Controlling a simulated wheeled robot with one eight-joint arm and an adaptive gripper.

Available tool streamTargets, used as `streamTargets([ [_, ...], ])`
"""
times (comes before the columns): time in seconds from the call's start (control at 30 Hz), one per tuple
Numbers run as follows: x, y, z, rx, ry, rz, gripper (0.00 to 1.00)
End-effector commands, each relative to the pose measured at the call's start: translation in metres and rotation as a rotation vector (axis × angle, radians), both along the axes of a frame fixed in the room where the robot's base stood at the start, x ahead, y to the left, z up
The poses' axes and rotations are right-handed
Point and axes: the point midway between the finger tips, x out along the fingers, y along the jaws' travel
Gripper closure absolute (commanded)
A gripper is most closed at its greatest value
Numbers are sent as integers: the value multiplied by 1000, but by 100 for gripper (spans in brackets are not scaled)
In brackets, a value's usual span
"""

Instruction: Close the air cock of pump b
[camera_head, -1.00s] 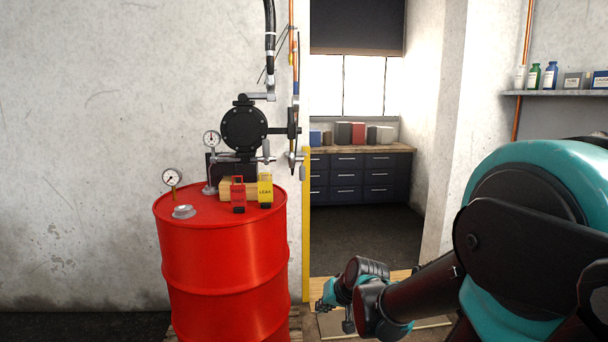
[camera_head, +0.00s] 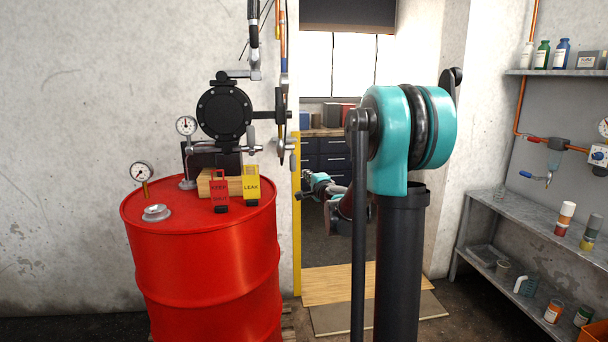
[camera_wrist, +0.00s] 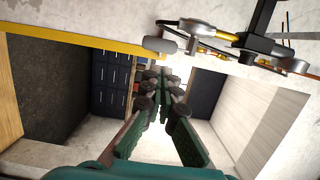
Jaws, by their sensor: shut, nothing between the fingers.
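A black round pump (camera_head: 224,113) stands above the red drum (camera_head: 205,250); I see no letter marking it as pump b. A valve with a grey handle (camera_head: 281,148) hangs at the pump's right on the air line, its handle roughly upright. A second small grey lever (camera_head: 251,138) sits on the horizontal pipe nearer the pump. My gripper (camera_head: 300,195) is right of and below these, apart from them, small and partly hidden by my arm. In the wrist view my gripper (camera_wrist: 164,82) is shut and empty; a grey rounded handle (camera_wrist: 160,45) with brass piping lies beyond it, upper middle.
A red KEEP SHUT tag (camera_head: 219,190) and a yellow LEAK tag (camera_head: 251,184) stand on the drum beside a gauge (camera_head: 142,173). A yellow door edge (camera_head: 296,220) borders the opening. Shelves (camera_head: 530,212) and another valve (camera_head: 548,177) are on the right wall.

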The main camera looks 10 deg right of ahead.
Motion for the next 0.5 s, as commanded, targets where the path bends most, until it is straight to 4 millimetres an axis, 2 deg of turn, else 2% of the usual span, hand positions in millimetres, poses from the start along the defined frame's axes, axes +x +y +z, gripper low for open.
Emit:
streamTargets([
  [0.3,63,13,0,-2,0,2,100],
  [0.5,95,20,0,-2,1,2,100],
])
